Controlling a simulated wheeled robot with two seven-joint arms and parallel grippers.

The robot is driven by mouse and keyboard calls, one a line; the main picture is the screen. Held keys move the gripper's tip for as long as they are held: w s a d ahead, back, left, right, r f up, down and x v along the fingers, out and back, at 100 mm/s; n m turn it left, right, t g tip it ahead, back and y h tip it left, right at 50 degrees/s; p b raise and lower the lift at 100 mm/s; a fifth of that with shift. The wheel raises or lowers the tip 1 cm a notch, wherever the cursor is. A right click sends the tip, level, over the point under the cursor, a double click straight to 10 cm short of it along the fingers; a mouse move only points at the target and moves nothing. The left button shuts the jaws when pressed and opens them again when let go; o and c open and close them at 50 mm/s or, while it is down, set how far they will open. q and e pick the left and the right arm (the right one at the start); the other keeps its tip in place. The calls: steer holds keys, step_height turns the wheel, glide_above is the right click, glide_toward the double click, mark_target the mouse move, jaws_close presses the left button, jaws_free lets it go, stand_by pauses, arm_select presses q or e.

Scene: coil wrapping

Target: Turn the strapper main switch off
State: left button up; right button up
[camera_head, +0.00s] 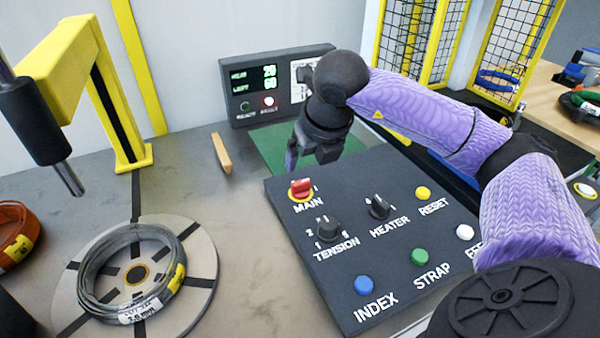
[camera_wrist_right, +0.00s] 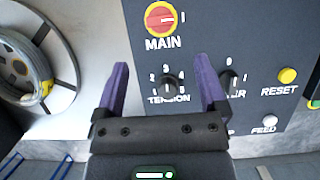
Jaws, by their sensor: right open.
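The main switch (camera_head: 301,188) is a red rotary knob on a yellow ring at the top left corner of the dark control panel (camera_head: 345,262). In the right wrist view the main switch (camera_wrist_right: 160,18) shows beyond the fingers, its handle lying level, pointing at the "I" mark. My right gripper (camera_head: 291,160) is above and behind the panel's far edge, near the main switch and apart from it. In the right wrist view the purple fingers of my right gripper (camera_wrist_right: 160,85) are spread and empty, with the tension knob (camera_wrist_right: 171,84) seen between them. My left gripper is out of view.
The panel also carries a heater knob (camera_head: 378,207) and reset (camera_head: 423,193), index (camera_head: 364,285) and strap (camera_head: 419,256) buttons. A display box (camera_head: 270,85) stands behind. A wire coil (camera_head: 130,272) lies on a round turntable at left, beside a yellow post (camera_head: 110,100).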

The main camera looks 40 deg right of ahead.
mark_target(302, 183)
steer(key=b+x, duration=0.2)
steer(key=x, duration=0.6)
steer(key=shift+f, duration=0.35)
steer(key=shift+w+f+b, duration=0.25)
steer(key=shift+f+b, duration=0.05)
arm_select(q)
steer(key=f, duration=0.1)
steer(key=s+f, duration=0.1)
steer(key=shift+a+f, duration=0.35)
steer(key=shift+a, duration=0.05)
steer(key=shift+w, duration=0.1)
arm_select(e)
steer(key=shift+c, duration=1.2)
jaws_close()
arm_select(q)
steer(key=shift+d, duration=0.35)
